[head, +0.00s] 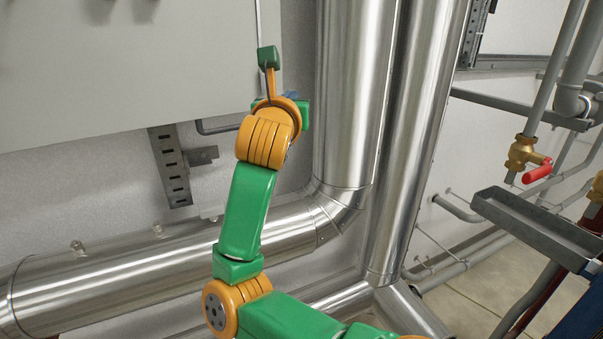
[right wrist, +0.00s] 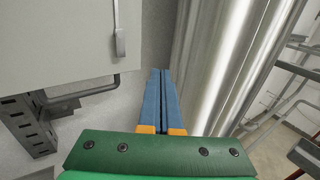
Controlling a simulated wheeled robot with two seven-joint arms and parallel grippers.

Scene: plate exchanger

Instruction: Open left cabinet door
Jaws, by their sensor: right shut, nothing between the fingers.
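A flat light-grey cabinet panel (head: 130,60) fills the upper left of the head view and also shows in the right wrist view (right wrist: 55,45). A thin vertical metal handle rod (head: 258,22) runs near its right edge; its flattened lower end (right wrist: 119,42) shows in the right wrist view. My right gripper (head: 290,96) is mostly hidden behind its own wrist in the head view. In the right wrist view its blue fingers (right wrist: 161,75) are shut and empty, to the right of the panel's edge and below the handle's end, apart from it. My left gripper is not in view.
Large shiny vertical pipes (head: 355,90) stand just right of the cabinet. A horizontal pipe (head: 130,275) runs below it. A slotted bracket (head: 172,170) and a bent grey bar (head: 215,128) sit under the cabinet. A red-handled valve (head: 535,170) and a grey tray (head: 540,225) are at right.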

